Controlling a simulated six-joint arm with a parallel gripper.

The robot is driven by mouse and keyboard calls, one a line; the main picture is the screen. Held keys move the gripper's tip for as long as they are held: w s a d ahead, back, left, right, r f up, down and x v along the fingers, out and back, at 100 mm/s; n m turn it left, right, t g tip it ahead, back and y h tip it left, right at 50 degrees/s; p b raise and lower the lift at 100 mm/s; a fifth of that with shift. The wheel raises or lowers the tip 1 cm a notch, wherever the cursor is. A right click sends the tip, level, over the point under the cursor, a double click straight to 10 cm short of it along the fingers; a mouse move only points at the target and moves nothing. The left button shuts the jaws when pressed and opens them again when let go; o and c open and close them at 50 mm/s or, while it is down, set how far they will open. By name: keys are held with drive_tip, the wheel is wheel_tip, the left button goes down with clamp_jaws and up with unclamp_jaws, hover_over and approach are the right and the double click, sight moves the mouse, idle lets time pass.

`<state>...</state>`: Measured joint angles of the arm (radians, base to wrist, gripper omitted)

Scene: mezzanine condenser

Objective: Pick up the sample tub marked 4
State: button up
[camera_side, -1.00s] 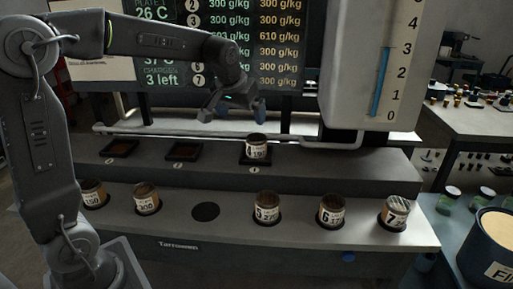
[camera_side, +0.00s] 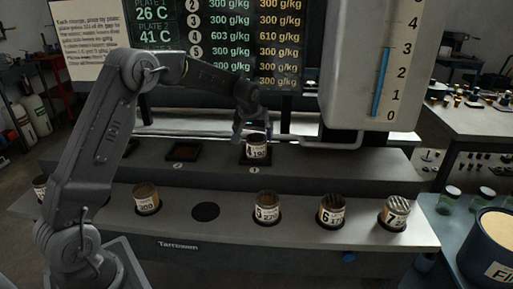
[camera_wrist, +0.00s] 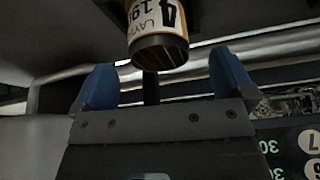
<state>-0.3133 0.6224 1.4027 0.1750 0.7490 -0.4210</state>
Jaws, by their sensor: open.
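The sample tub marked 4 (camera_side: 257,149) stands upright on the right-hand dark plate of the raised shelf in the side view. It has a white label and a brown body. My gripper (camera_side: 252,131) is open right behind and above its top. In the wrist view the tub (camera_wrist: 157,30) appears inverted, with its "4" label and dark ribbed top visible. It lies just beyond and between the two blue fingertips of my gripper (camera_wrist: 161,62), with a gap on each side. I cannot tell whether any part of the gripper touches it.
Tubs marked 6 (camera_side: 331,213) and 7 (camera_side: 395,213) and several others sit in the lower front row. One round hole (camera_side: 205,211) there is empty. An empty dark plate (camera_side: 184,151) lies left of tub 4. A large gauge housing (camera_side: 372,60) stands close on the right.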

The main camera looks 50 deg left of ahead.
sight(256, 138)
drive_tip(key=shift+w+x, duration=0.15)
drive_tip(key=shift+x, duration=1.2)
drive_tip(key=shift+w+x, duration=0.1)
drive_tip(key=shift+x, duration=1.3)
drive_tip(key=shift+r, duration=0.1)
drive_tip(key=c, duration=1.1)
drive_tip(key=shift+r, duration=0.1)
drive_tip(key=shift+c, duration=0.7)
